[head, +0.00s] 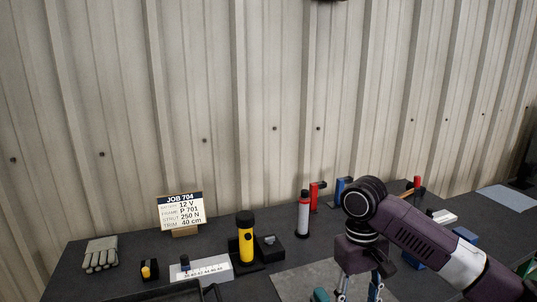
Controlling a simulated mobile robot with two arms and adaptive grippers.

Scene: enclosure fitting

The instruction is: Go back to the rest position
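My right arm comes in from the right, and its gripper (359,288) points down over the front part of the dark table (130,268). Its two finger linkages show apart from each other, but the fingertips are cut off by the bottom edge of the head view. I cannot tell whether it is open or shut, or whether it holds anything. My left gripper is not in view.
A job sign (181,211), grey gloves (101,254), a yellow flashlight (246,243), a white-and-dark tube (303,214) and a black tray (172,293) are on the table. Red (315,195) and blue (342,188) items stand behind. A corrugated wall (200,100) closes the back.

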